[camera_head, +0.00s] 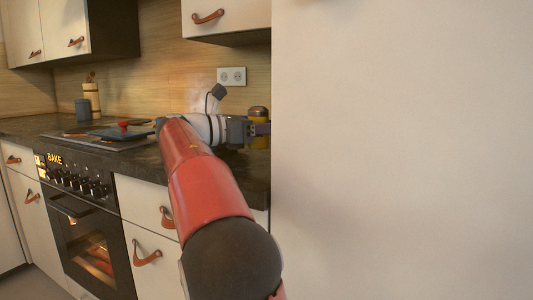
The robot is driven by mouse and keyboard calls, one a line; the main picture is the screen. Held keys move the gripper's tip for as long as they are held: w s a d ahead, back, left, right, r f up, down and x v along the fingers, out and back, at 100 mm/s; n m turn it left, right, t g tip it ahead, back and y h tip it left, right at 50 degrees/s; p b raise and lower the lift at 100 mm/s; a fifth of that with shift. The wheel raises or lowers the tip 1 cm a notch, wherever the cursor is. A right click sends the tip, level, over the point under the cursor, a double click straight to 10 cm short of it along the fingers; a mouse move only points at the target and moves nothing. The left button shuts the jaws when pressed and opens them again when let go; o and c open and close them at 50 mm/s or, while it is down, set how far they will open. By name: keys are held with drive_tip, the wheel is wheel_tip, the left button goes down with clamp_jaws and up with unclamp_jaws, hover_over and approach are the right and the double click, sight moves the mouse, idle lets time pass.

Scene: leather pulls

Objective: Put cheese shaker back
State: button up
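A yellow shaker with a brown lid (258,111), which looks like the cheese shaker, stands upright at the right end of the dark counter (225,158), close to the white wall or panel. My gripper (258,129) is level with the shaker's middle and overlaps it in the picture, so part of the shaker is hidden. The fingers are small and seen from behind and the side. I cannot tell whether they touch the shaker or are closed on it.
A stove with a pan with a red-knobbed lid (123,127) is to the left. A grey cup (83,110) and a wooden utensil holder (93,101) stand behind it. A wall cabinet (226,17) hangs above the counter. A large white panel (400,150) fills the right side.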

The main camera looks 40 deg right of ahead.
sight(267, 143)
wheel_tip(267, 143, down, 4)
drive_tip(key=shift+f+b, duration=0.1)
drive_tip(key=shift+b, duration=0.55)
drive_tip(key=o, duration=1)
drive_tip(key=shift+f, duration=0.1)
drive_tip(key=shift+r, duration=0.2)
drive_tip(key=p+v, duration=0.1)
drive_tip(key=v, duration=1.1)
drive_tip(key=shift+p, duration=0.3)
